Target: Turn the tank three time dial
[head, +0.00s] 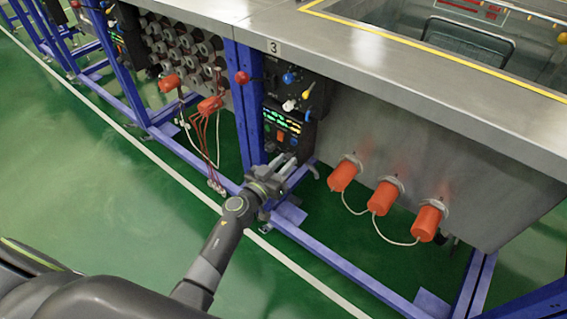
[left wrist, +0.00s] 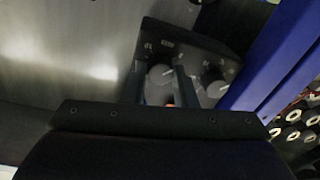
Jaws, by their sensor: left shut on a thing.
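The tank three control panel (head: 283,122) is a dark box on the blue frame, below the "3" label (head: 274,47). It has a lit display and an orange switch. My left gripper (head: 286,166) is at the panel's lower end. In the left wrist view, a grey round time dial (left wrist: 160,76) with a light mark sits between the fingers of my left gripper (left wrist: 162,84), which are shut on it. A second grey dial (left wrist: 216,89) is beside it, outside the fingers. The dial is largely hidden in the head view. My right gripper is not in view.
Several orange plugs (head: 381,198) with white cables stick out of the metal tank wall (head: 440,150) to the right. Blue frame rails (head: 330,262) run below the panel. Coloured valve knobs (head: 290,78) sit above it. Green floor (head: 110,210) is clear at left.

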